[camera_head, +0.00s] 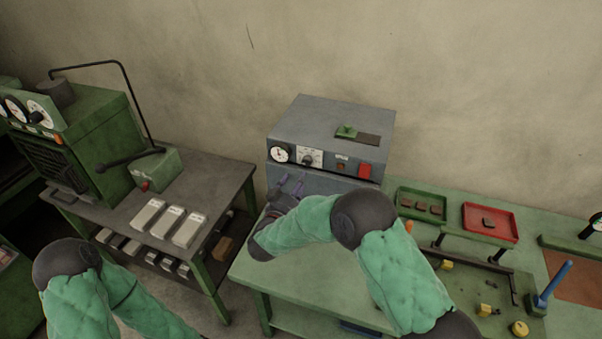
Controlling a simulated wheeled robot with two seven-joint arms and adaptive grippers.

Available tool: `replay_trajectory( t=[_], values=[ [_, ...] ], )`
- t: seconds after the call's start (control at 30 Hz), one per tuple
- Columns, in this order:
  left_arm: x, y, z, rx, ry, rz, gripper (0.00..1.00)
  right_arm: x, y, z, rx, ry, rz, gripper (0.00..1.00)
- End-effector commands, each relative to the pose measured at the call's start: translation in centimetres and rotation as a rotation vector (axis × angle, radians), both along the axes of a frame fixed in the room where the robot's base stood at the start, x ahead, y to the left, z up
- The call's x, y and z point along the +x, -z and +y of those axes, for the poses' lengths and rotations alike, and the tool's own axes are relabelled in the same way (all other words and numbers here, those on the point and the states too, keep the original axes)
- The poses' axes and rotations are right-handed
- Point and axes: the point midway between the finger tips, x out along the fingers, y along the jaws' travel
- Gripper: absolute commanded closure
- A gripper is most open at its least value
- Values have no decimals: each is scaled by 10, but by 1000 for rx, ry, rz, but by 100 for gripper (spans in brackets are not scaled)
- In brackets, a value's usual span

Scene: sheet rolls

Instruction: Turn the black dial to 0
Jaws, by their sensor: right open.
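The black dial (308,159) sits on a white scale plate on the front of a grey box-shaped unit (330,125). The number it points to is too small to read. My right gripper (290,184) is in front of the unit, below and a little left of the dial, apart from it. It is open, with nothing visible between its fingers. My left arm (75,285) shows at the lower left, but its gripper is not in the picture.
A round gauge (279,154) and a red switch (365,171) flank the dial. A green tray (422,203) and a red tray (490,222) lie on the green bench (300,265) at right. A table with metal bars (168,222) stands at left.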

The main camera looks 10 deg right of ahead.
Motion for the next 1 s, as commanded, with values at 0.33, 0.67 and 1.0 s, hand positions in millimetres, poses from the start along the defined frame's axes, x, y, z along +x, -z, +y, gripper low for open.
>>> replay_trajectory(
  t=[0.33,0.67,1.0],
  values=[
    [0,0,0,0,0,0,60,-31,0,21,-1,0,1,44],
    [0,0,0,0,0,0,60,-32,0,21,0,1,0,44],
    [0,0,0,0,0,0,60,-31,0,21,1,0,1,44]
  ],
)
